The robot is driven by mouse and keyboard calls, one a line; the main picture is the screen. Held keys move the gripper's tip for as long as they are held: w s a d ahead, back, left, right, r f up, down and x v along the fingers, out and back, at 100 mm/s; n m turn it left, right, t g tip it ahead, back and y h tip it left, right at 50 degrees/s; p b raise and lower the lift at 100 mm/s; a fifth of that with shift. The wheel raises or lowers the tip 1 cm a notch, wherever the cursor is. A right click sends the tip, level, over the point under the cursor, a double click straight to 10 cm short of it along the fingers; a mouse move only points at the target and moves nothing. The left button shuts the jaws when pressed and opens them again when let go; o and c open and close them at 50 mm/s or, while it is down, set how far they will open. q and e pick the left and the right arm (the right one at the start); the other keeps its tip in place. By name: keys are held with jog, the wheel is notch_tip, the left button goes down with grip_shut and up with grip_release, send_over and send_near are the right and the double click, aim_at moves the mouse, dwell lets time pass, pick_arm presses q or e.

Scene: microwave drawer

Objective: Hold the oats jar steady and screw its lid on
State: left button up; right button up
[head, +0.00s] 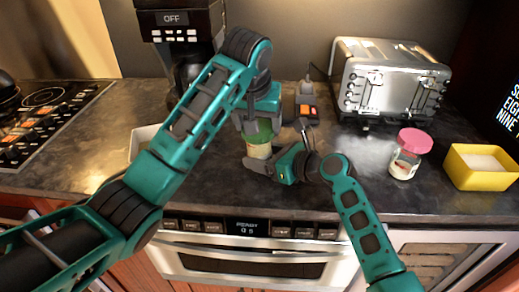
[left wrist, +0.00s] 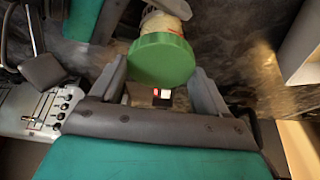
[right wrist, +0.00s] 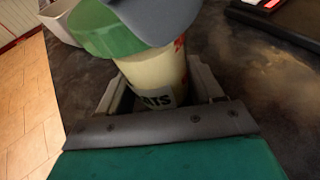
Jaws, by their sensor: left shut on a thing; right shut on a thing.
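The oats jar (head: 259,151) stands upright on the counter, pale, with part of its "OATS" label showing in the right wrist view (right wrist: 158,82). The green lid (head: 258,131) is at the jar's top; it also shows in the left wrist view (left wrist: 161,60) and right wrist view (right wrist: 98,28). My left gripper (left wrist: 160,84) reaches down from above and is shut on the lid, a finger on either side. My right gripper (right wrist: 160,88) is shut around the jar's body, low from the right. Fingers hide part of the rim, so I cannot tell how tightly the lid sits.
A toaster (head: 392,80) stands at the back right. A pink-lidded jar (head: 406,153) and a yellow container (head: 482,166) are on the right. A coffee maker (head: 180,30) is behind my left arm, a pale box (head: 143,138) left of the jar. The stove (head: 45,115) is far left.

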pick_arm(q)
jog(key=m+h, duration=0.1)
jog(key=m, duration=0.1)
jog(key=m+g, duration=0.1)
jog(key=m, duration=0.2)
jog(key=shift+a+h, duration=0.1)
jog(key=shift+h, duration=0.3)
jog(key=m+g+h, duration=0.1)
jog(key=m, duration=0.5)
jog(key=m+g, duration=0.1)
jog(key=m, duration=0.1)
jog(key=shift+s+d+h, duration=0.15)
jog(key=shift+d+h, duration=0.05)
jog(key=shift+h, duration=0.2)
jog(key=m+g, duration=0.1)
jog(key=m, duration=0.1)
jog(key=m+g, duration=0.1)
jog(key=m, duration=0.1)
jog(key=shift+s+f, duration=0.1)
jog(key=shift+f, duration=0.1)
jog(key=o, duration=0.8)
jog(key=shift+o, duration=0.9)
jog(key=shift+a+r, duration=0.1)
jog(key=shift+r, duration=0.05)
